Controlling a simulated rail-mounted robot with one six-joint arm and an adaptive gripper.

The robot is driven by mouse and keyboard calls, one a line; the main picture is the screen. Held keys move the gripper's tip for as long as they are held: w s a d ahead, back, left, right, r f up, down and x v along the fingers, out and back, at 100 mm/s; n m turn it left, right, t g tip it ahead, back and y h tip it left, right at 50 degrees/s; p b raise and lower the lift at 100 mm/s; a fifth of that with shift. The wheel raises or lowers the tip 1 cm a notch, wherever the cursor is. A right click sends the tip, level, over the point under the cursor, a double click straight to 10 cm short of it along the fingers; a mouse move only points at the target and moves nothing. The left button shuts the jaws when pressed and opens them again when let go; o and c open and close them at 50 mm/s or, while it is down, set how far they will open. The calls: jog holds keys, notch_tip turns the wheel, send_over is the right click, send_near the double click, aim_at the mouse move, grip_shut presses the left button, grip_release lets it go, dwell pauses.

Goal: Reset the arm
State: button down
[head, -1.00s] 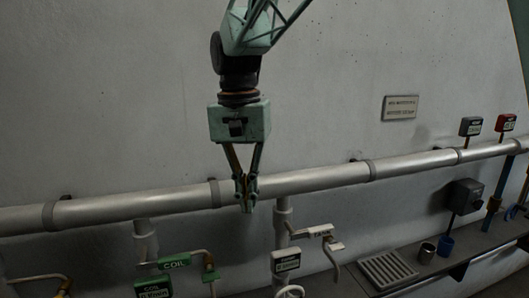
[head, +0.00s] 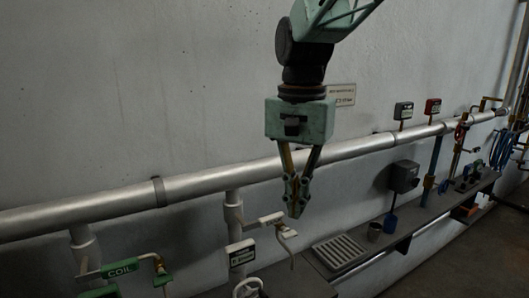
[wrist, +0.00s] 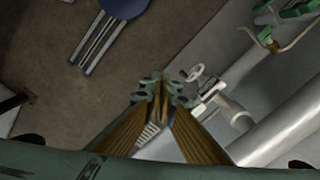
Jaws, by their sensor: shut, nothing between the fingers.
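My gripper (head: 297,196) hangs from the green arm in the head view, fingers pointing down. Its two fingertips are together and nothing is between them. In the head view it is in front of the silver wall pipe and left of the grated tray. In the wrist view my gripper (wrist: 162,88) shows from behind, its fingertips meeting near the middle of the picture.
A silver pipe (head: 205,185) runs along the wall. A shelf holds a grated tray (head: 338,250) and a cup (head: 375,231). A blue-topped stool (wrist: 124,8) stands on the floor.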

jog(key=s+d+f+n+t+b, duration=0.1)
jog(key=s+d, duration=0.3)
jog(key=s, duration=0.5)
jog(key=s+d+f+n+t+b, duration=0.1)
jog(key=s+d+f+b, duration=0.3)
jog(key=s, duration=0.5)
jog(key=s+d+f+n+t+b, duration=0.2)
jog(key=s+d, duration=0.4)
jog(key=s, duration=0.3)
jog(key=shift+s+f+n, duration=0.35)
jog(key=shift+s+n, duration=0.05)
jog(key=shift+n, duration=0.3)
jog(key=shift+d, duration=0.1)
